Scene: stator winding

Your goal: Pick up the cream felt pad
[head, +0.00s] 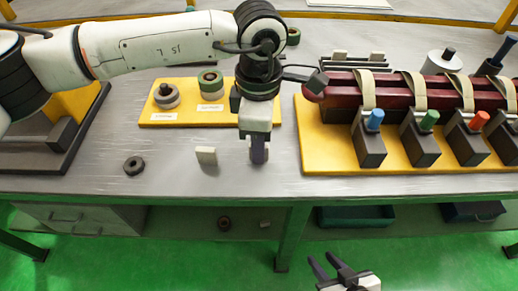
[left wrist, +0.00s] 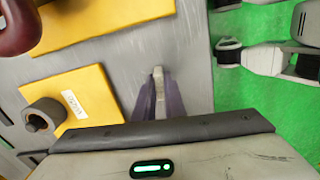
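A small cream pad (head: 206,156) stands on the grey table, left of my left gripper and apart from it in the head view. My left gripper (head: 258,152) points down just in front of the yellow boards. In the left wrist view its purple fingers (left wrist: 159,92) are close together, with a narrow pale strip between them. I cannot tell whether that strip is held or lies beyond the fingers. My right gripper (head: 333,268) is open and empty, low in front of the table.
A yellow board (head: 185,119) with round parts stands behind the pad. A larger yellow board (head: 312,150) at right carries a maroon bar (head: 345,88) and dark blocks with coloured tops. A dark ring (head: 134,164) lies left of the pad. Bare table surrounds the pad.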

